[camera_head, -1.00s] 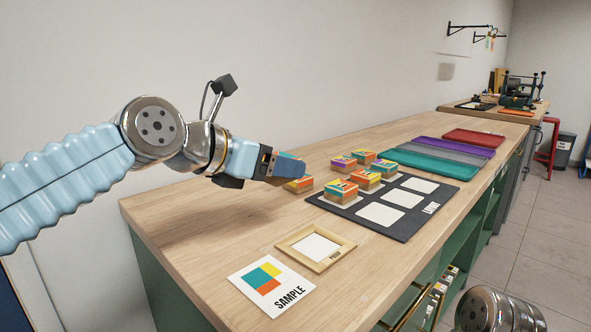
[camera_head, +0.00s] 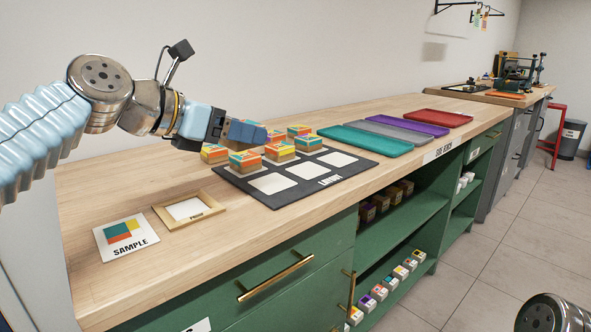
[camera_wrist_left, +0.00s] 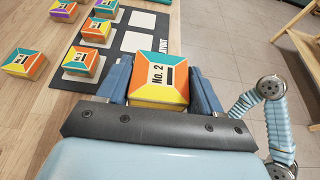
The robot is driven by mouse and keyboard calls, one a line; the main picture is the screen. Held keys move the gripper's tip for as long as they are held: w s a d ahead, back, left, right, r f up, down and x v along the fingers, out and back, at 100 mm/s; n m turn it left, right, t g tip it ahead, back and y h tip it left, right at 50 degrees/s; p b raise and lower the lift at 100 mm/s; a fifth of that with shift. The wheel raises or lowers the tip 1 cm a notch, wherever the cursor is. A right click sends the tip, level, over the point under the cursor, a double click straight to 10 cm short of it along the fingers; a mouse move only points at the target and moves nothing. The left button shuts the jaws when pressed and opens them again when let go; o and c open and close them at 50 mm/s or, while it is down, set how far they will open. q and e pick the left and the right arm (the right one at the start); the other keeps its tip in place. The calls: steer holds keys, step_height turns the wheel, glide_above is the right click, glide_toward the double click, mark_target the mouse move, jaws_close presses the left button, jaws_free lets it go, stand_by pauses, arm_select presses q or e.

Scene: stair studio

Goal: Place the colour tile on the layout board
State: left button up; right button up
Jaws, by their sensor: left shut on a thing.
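My left gripper (camera_head: 252,133) is shut on a colour tile marked No. 2 (camera_wrist_left: 160,78), yellow, orange and teal on top, clear in the left wrist view. In the head view the fingers mostly hide it. The dark layout board (camera_head: 362,166) lies on the bench below. Its far row holds three tiles, at left (camera_head: 245,160), middle (camera_head: 280,152) and right (camera_head: 308,144). Its near row shows three bare white cells, at left (camera_head: 272,183), middle (camera_head: 305,170) and right (camera_head: 338,158). The held tile appears above the board's near-left part in the wrist view. My right gripper is out of view.
Loose tiles stand behind and left of the board, one at its left end (camera_head: 214,152). A wooden frame (camera_head: 160,212) and a SAMPLE card (camera_head: 126,262) lie at the near left. Teal (camera_head: 365,142), grey, purple and red trays lie beyond the board. Open green shelves are below.

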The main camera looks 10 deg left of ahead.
arm_select(q)
steer(key=w+f, duration=0.3)
steer(key=w, duration=0.2)
steer(key=b, duration=0.2)
glide_above(270, 184)
steer(key=f, duration=0.5)
steer(key=shift+s+a, duration=0.1)
steer(key=shift+s, duration=0.2)
steer(key=shift+w+f, duration=0.2)
steer(key=shift+f, duration=0.05)
step_height(270, 184, down, 3)
steer(key=shift+w+f+b, duration=0.1)
steer(key=shift+w+b, duration=0.05)
steer(key=shift+b, duration=0.55)
steer(key=shift+f, duration=0.1)
steer(key=shift+f, duration=0.15)
steer(key=o, duration=1.1)
